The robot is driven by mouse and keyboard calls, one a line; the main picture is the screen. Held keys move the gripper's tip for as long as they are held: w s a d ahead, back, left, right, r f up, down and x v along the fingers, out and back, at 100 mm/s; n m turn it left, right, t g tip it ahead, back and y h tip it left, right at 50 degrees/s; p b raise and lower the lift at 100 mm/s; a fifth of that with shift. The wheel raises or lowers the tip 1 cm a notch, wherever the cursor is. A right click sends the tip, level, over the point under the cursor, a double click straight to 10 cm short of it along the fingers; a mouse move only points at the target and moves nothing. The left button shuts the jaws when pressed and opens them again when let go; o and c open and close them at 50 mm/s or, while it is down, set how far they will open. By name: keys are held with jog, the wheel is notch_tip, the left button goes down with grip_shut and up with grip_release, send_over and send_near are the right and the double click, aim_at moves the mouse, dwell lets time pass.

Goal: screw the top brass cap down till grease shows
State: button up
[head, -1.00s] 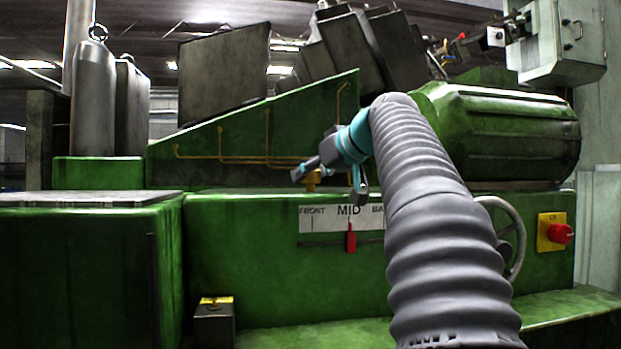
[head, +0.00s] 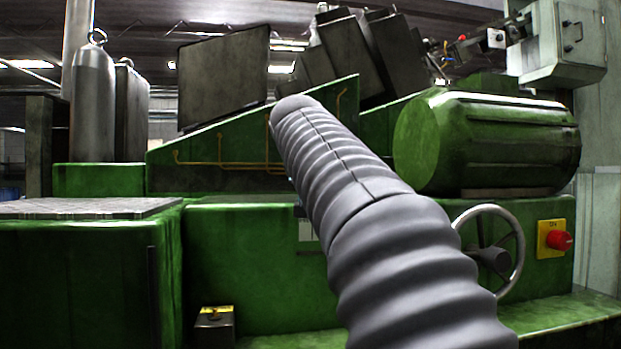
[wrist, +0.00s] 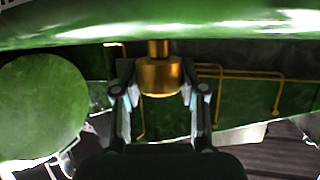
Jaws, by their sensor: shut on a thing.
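The brass cap (wrist: 158,78) shows in the wrist view, with a narrower brass neck above it in the picture. The fingers of my gripper (wrist: 161,88) stand on both sides of the cap and are shut on it. No grease can be made out around the cap or neck. In the head view my grey-sleeved arm hides both the gripper and the cap.
The green machine body (head: 255,270) fills the front. Thin brass pipes (head: 225,163) run along its sloped panel. A handwheel (head: 521,250), a red button (head: 558,240) and a big green drum (head: 485,140) are at the right. A small yellow-topped box (head: 214,325) sits low in front.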

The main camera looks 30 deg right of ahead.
jog(key=shift+m+g+h+p, duration=0.45)
jog(key=shift+m+g+h, duration=1.45)
jog(key=shift+m, duration=0.4)
jog(key=shift+f, duration=0.1)
jog(key=o, duration=1.2)
jog(key=shift+c, duration=0.2)
jog(key=v, duration=1.2)
jog(key=shift+a, duration=0.2)
jog(key=shift+w+f, duration=0.1)
